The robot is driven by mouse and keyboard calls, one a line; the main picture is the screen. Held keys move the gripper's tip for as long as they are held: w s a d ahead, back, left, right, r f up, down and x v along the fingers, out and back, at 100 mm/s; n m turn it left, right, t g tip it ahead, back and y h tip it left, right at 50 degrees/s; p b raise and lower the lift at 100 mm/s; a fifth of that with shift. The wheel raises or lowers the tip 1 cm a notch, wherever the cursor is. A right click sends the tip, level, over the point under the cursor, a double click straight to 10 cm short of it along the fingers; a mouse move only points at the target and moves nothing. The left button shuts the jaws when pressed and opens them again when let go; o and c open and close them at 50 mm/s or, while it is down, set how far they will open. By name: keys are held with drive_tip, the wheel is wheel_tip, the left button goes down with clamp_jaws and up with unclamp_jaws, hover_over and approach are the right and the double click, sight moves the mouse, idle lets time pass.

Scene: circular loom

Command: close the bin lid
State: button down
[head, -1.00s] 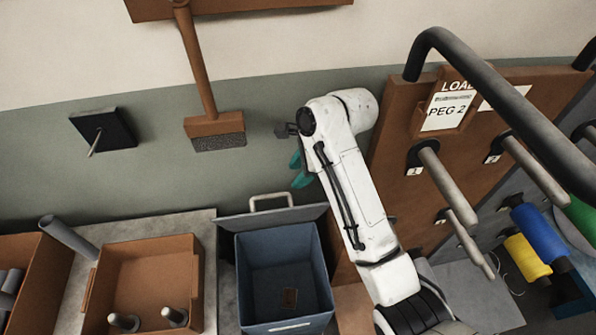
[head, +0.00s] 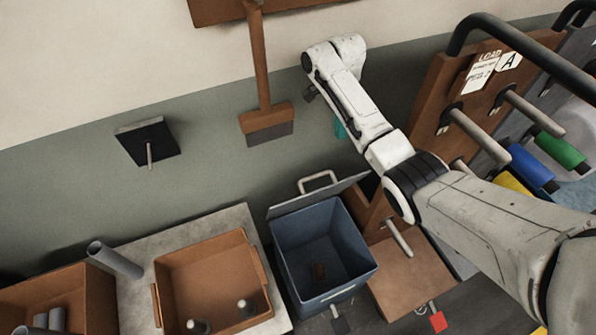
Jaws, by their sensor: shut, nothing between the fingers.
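The blue bin (head: 352,276) stands on the floor in the middle of the head view, with its top open. Its grey lid (head: 290,206) is raised along the bin's back edge, with a pale handle (head: 318,178) on its upper edge. A small brown scrap lies inside the bin. My gripper (head: 340,130) shows only as teal fingers, partly hidden behind my white arm. It is shut and empty, above and a little right of the lid handle in the picture, apart from it.
A brown tray (head: 160,303) with grey pegs sits on a pale bench (head: 130,290) left of the bin. A brown peg rack (head: 432,88) with spools stands to the right. A brush (head: 266,122) and a black wall plate (head: 135,142) hang behind.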

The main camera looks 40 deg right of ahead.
drive_tip(key=shift+g, duration=0.3)
drive_tip(key=shift+s+a+f+b, duration=0.25)
drive_tip(key=shift+s+f+b, duration=0.55)
drive_tip(key=shift+f, duration=1.05)
drive_tip(key=shift+s+a+f+b, duration=0.25)
drive_tip(key=shift+s+f, duration=0.9)
drive_tip(key=shift+f, duration=0.7)
drive_tip(key=shift+s+a+f+b, duration=0.2)
drive_tip(key=shift+s+f+b, duration=0.6)
drive_tip(key=shift+f, duration=1.05)
drive_tip(key=shift+s, duration=0.2)
